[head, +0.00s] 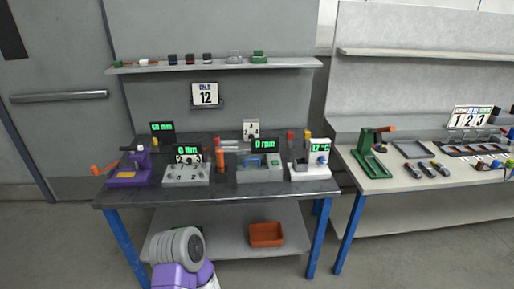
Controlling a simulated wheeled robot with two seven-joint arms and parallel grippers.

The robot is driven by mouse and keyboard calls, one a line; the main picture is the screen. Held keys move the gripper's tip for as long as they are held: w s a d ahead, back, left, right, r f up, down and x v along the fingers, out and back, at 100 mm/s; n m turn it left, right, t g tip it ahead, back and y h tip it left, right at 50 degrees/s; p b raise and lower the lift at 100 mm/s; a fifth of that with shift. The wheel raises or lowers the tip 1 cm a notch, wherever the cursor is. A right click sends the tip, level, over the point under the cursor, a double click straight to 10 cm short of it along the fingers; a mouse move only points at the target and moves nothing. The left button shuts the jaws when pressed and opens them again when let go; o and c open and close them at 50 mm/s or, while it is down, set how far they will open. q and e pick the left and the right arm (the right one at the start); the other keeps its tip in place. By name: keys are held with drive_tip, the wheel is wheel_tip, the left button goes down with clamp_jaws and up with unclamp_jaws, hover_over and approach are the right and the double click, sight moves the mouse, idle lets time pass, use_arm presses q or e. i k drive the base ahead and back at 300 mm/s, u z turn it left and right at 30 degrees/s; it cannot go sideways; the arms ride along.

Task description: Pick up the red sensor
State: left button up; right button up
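Several small red items show in the head view, and I cannot tell at this size which is the red sensor. A small red upright piece (290,136) stands at the back right of the dark workbench (225,196), next to a yellow-topped piece (306,135). A red-and-white stick-like item (147,62) lies on the wall shelf (290,63) above. A dark block with some red (189,59) also sits on that shelf. Neither gripper shows. A purple and grey part of my own arm shows at the bottom.
The bench holds a purple press (130,172), a display box (187,174), a meter (259,169) and a white scale-like device (312,164). An orange bin (266,234) is on the lower shelf. A pale table (385,183) with a green press (369,157) stands right.

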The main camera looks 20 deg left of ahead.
sight(290, 136)
drive_tip(key=u, duration=0.35)
drive_tip(key=k, duration=0.8)
drive_tip(key=z, duration=0.3)
drive_tip(key=i, duration=1.6)
drive_tip(key=u, duration=0.9)
